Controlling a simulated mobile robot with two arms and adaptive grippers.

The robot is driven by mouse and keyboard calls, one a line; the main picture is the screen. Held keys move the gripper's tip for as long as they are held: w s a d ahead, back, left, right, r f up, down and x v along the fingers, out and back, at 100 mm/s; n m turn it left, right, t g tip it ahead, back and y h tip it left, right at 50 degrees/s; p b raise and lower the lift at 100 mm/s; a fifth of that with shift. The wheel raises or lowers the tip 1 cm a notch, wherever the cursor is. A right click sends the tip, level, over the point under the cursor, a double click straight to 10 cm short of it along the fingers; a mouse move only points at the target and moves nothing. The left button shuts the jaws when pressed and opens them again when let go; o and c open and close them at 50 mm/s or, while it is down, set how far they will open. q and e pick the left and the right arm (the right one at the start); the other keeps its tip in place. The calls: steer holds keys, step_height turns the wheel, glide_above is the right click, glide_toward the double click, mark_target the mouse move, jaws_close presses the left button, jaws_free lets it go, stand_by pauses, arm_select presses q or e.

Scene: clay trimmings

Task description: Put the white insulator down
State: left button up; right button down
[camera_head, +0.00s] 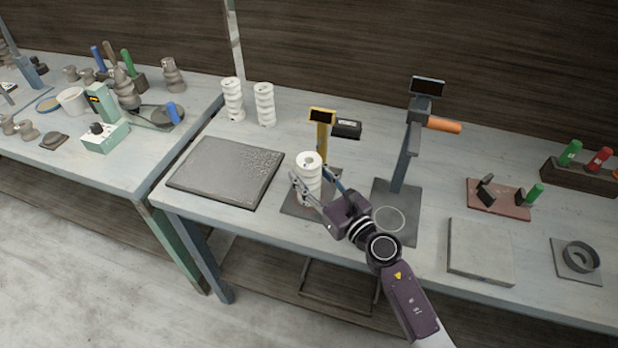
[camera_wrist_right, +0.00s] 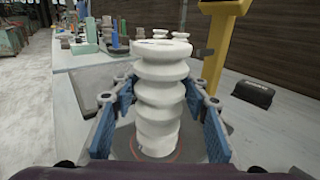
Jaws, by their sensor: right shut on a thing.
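The white insulator (camera_head: 308,172) is a ribbed white cylinder, upright, at a dark plate (camera_head: 290,207) in front of the yellow stand (camera_head: 321,140). My right gripper (camera_head: 309,192) is shut around its lower half. In the right wrist view the insulator (camera_wrist_right: 160,95) stands between the blue finger pads of my right gripper (camera_wrist_right: 160,118). A reddish ring shows around its base there. I cannot tell whether its base touches the plate. My left gripper is not in view.
Two more white insulators (camera_head: 233,99) (camera_head: 265,104) stand at the back left. A dark textured tray (camera_head: 226,172) lies left of the gripper. A dark stand with an orange handle (camera_head: 408,150) rises to the right. A grey slab (camera_head: 480,251) lies at the front right.

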steer(key=shift+r, duration=0.25)
steer(key=shift+f, duration=0.25)
steer(key=c, duration=1.2)
jaws_free()
steer(key=shift+o, duration=0.3)
steer(key=shift+r, duration=0.25)
steer(key=b+v, duration=0.1)
steer(key=v, duration=1.1)
steer(key=shift+b, duration=0.35)
